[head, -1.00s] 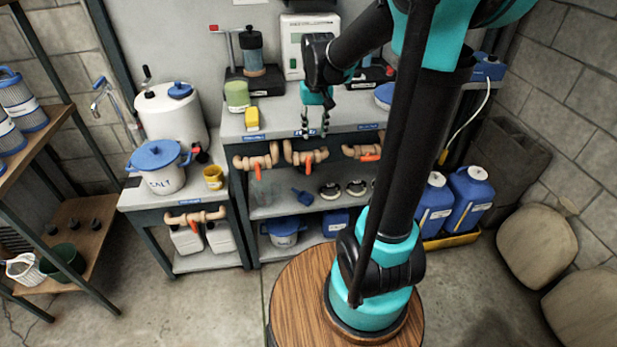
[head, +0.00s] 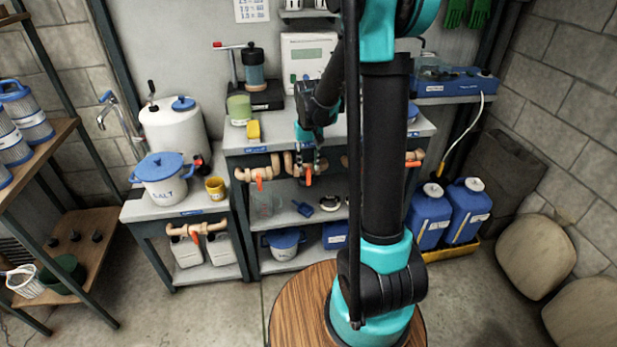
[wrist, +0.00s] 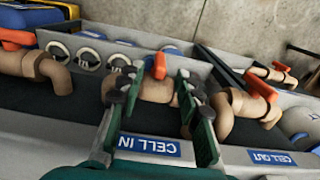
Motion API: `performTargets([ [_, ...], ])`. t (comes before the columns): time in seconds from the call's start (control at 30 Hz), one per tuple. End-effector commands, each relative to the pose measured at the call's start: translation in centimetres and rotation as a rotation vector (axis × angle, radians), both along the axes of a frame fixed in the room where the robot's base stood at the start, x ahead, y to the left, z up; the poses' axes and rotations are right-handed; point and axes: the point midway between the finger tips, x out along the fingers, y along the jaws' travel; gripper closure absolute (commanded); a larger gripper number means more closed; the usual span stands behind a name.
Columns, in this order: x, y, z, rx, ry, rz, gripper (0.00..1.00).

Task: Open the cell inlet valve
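The cell inlet valve is the middle one on the front of the bench, with a tan pipe body and an orange handle (head: 308,176). In the wrist view, its handle (wrist: 160,66) sticks out beyond the pipe, behind the blue CELL IN label (wrist: 150,145). My gripper (head: 312,164) is over this valve from above. In the wrist view, my gripper (wrist: 158,76) is open, its green and black fingers on either side of the valve with the handle between them. I see a gap beside the handle; contact with the pipe cannot be told.
A neighbouring valve with an orange handle (head: 259,183) is close on the left. The CELL OUT label (wrist: 272,157) and its orange-handled valve (wrist: 262,86) are to the right in the wrist view.

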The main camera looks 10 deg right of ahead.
Motion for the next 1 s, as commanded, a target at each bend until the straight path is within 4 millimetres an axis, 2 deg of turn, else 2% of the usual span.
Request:
performTargets([
  [0.1,0.0,0.0,-2.3,0.000,0.000,0.000,0.66],
  [0.3,0.0,0.0,-4.9,0.000,0.000,0.000,0.66],
  [0.5,0.0,0.0,-6.0,0.000,0.000,0.000,0.66],
  [0.77,0.0,0.0,-6.0,0.000,0.000,0.000,0.66],
  [1.0,0.0,0.0,-6.0,0.000,0.000,0.000,0.93],
])
